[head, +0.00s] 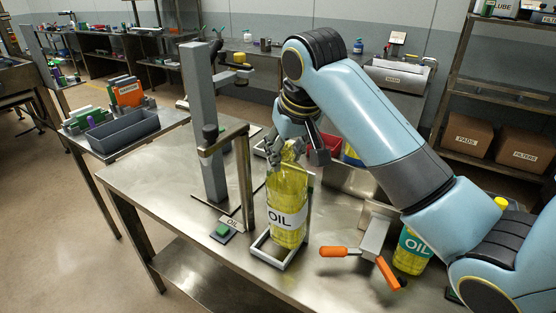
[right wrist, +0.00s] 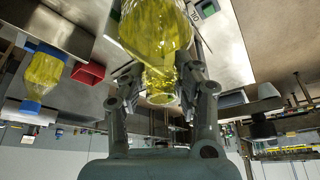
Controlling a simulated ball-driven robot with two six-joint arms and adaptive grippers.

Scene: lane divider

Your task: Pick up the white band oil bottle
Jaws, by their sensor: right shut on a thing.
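The white band oil bottle (head: 286,213) is clear yellow with a white OIL label. It stands about upright in the head view, its base inside a metal frame holder (head: 259,246); I cannot tell whether it touches the holder's floor. My right gripper (head: 287,150) comes from above and is shut around the bottle's neck. In the right wrist view, the gripper's fingers (right wrist: 160,92) lie on both sides of the bottle's yellow neck (right wrist: 160,77). The fingers hide part of the bottle's top in the head view. My left gripper is in neither view.
A green-label oil bottle (head: 411,251) stands to the right, partly behind my right arm. An orange-handled clamp (head: 338,252) lies near it. A grey post (head: 204,125) and a bracket (head: 246,185) rise left of the bottle. A red bin (head: 328,143) is behind.

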